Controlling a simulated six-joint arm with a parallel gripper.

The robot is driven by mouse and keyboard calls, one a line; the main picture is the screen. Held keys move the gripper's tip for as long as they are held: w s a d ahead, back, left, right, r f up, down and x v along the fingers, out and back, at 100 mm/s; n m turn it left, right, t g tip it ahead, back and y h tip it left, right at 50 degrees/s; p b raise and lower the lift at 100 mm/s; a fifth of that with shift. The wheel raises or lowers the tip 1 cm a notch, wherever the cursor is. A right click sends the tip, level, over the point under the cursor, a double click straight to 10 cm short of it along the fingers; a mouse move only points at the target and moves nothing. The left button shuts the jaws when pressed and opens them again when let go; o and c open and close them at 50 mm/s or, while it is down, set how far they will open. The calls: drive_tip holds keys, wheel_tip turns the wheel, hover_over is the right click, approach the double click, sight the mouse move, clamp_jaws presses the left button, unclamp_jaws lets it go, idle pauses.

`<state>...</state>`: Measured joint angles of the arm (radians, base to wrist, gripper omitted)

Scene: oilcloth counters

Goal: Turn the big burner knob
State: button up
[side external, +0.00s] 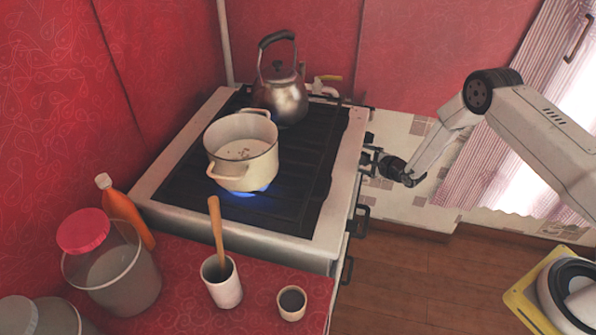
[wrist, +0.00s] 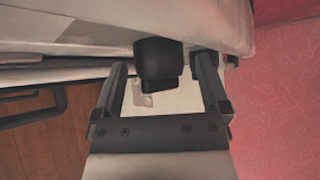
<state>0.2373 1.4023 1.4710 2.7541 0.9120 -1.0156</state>
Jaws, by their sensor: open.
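The big burner knob (wrist: 158,62) is black and sticks out from the pale front edge of the stove (side external: 190,140). In the wrist view it stands between the two fingers of my gripper (wrist: 160,75), with space on both sides. The fingers are open and reach to about the knob's sides; I see no contact. In the side view my gripper (side external: 382,161) is at the stove's right-hand front, near the black knobs. It hides part of them there, so the big knob cannot be made out clearly.
A cream pot (side external: 242,160) stands over a blue flame (side external: 243,193), with a kettle (side external: 281,95) behind it. Dark handles (side external: 359,222) stick out below the stove front. A jar, bottle and cups stand on the red counter (side external: 190,262). Floor space lies right of the stove.

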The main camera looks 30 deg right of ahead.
drive_tip(key=v, duration=0.7)
idle(0.4)
drive_tip(key=shift+s+r, duration=0.1)
drive_tip(key=shift+r, duration=0.05)
drive_tip(key=shift+w+d+r+m+g+y, duration=0.55)
drive_tip(key=shift+m+g+y, duration=0.3)
drive_tip(key=shift+g, duration=0.3)
drive_tip(key=shift+w+d+r+m+g+y, duration=0.3)
drive_tip(key=shift+w+d+m+g+y, duration=0.45)
drive_tip(key=shift+g, duration=0.45)
drive_tip(key=shift+w+d+r+m+g+y, duration=0.4)
drive_tip(key=shift+d+r+m+g+y, duration=0.1)
drive_tip(key=shift+m+g+y, duration=0.55)
drive_tip(key=shift+a+f, duration=0.1)
drive_tip(key=shift+f, duration=0.05)
drive_tip(key=shift+x, duration=3.8)
